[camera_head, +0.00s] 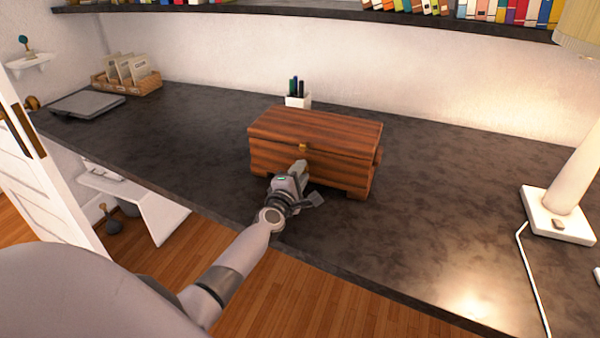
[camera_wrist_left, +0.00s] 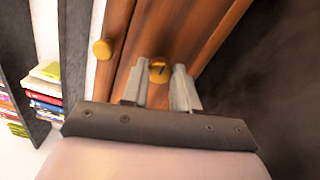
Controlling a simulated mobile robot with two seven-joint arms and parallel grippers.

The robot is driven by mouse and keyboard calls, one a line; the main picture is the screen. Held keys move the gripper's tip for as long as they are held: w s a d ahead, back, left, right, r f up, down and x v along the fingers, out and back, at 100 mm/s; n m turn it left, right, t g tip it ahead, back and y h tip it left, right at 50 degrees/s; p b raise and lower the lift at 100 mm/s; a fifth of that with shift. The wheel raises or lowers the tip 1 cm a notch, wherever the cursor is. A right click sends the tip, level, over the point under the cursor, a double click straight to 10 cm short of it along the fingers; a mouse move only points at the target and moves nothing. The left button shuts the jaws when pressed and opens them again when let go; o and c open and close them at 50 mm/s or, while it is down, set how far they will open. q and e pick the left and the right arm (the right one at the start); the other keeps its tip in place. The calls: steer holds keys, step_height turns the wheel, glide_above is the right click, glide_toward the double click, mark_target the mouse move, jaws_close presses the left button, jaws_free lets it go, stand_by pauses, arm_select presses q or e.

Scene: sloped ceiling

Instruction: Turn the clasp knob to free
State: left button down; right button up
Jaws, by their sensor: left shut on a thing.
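A reddish-brown wooden chest (camera_head: 330,135) stands on the dark desk with its lid down. A small brass piece (camera_head: 303,147) shows at the lid's front edge, just above my left gripper (camera_head: 302,165). In the left wrist view, my left gripper (camera_wrist_left: 168,75) points at the chest's wooden front (camera_wrist_left: 145,45) and is shut on a brass clasp knob (camera_wrist_left: 158,70) with a dark mark. A second brass piece (camera_wrist_left: 101,48) shows to the left of the fingers there. In the head view the gripper hides the held knob. My right gripper is out of view.
A white pen cup (camera_head: 298,101) stands behind the chest. A lamp (camera_head: 560,215) with a cord is at the right. A closed grey laptop (camera_head: 87,104) and a wooden tray of cards (camera_head: 128,82) are at the far left.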

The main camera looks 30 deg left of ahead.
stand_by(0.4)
arm_select(q)
steer(key=c, duration=0.8)
jaws_free()
steer(key=shift+c, duration=0.2)
steer(key=p+v, duration=0.1)
steer(key=v, duration=0.4)
steer(key=shift+s+d+p, duration=0.1)
steer(key=shift+s+p, duration=0.05)
steer(key=shift+p, duration=0.2)
steer(key=shift+v, duration=0.95)
